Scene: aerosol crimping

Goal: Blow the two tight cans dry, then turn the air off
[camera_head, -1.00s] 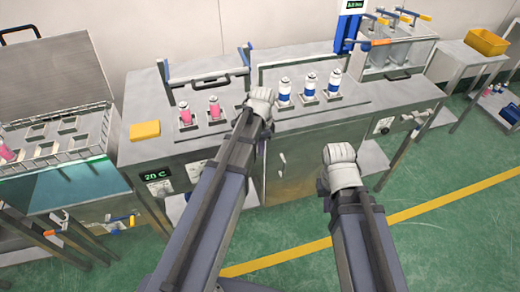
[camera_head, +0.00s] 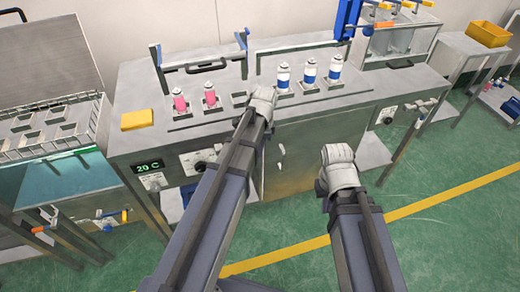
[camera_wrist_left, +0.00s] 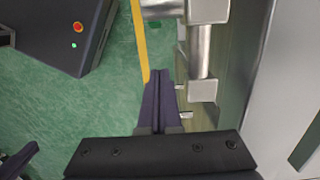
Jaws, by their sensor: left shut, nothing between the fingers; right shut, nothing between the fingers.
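Two pink-and-white cans (camera_head: 180,100) (camera_head: 209,95) stand upright in holders on the bench's left rack. Several blue-and-white cans (camera_head: 308,76) stand upright in the right rack. I cannot tell which cans are the tight ones, or whether any are wet. My left gripper (camera_head: 262,104) is at the bench's front, before the gap between the racks; its fingers are hidden there. The left wrist view shows its dark fingers (camera_wrist_left: 160,90) shut and empty. My right gripper (camera_head: 338,160) is lower, in front of the cabinet, shut and apart from the cans.
Round knobs (camera_head: 200,167) (camera_head: 386,116) and a green display (camera_head: 148,166) are on the bench front. A yellow block (camera_head: 137,120) lies at its left. Upright frames with blue ends stand behind the racks. A wire basket (camera_head: 45,125) over a water bath is at far left.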

